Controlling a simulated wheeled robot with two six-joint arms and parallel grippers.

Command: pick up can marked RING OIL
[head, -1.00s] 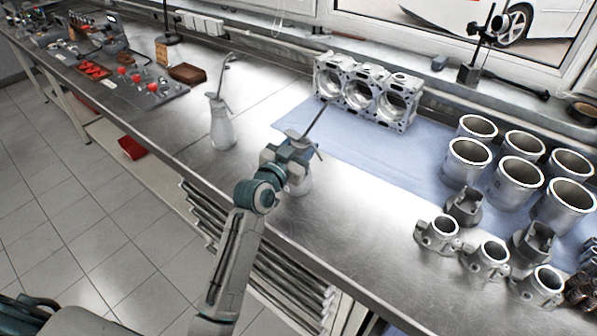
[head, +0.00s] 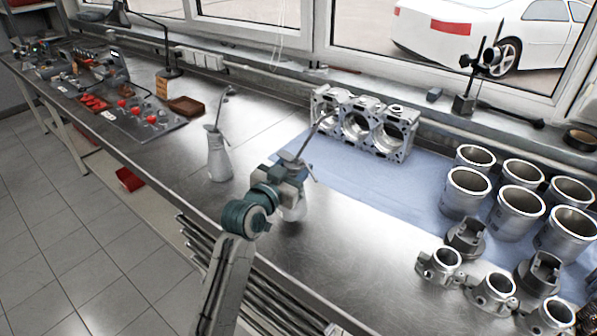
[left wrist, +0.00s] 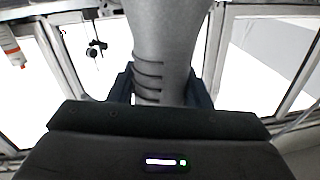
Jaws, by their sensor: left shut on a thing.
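My left gripper (head: 291,174) is shut around the upper body of a pale metal oil can (head: 294,212). The can's long thin spout slants up to the right above the jaws, and its lower body shows below them. In the left wrist view, the held can (left wrist: 168,50) is a grey tapering body with dark curved lines, between the dark jaws. I cannot read a label on it. I cannot tell clearly whether its base touches the bench. A second, similar can (head: 220,162) with a bent spout stands upright to the left. My right gripper is not in view.
An engine block (head: 365,125) stands on a blue mat (head: 400,180) behind the held can. Several cylinder liners (head: 467,192) and pistons (head: 441,264) stand to the right. A board with red knobs (head: 150,118) lies far left. The steel bench in front is clear.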

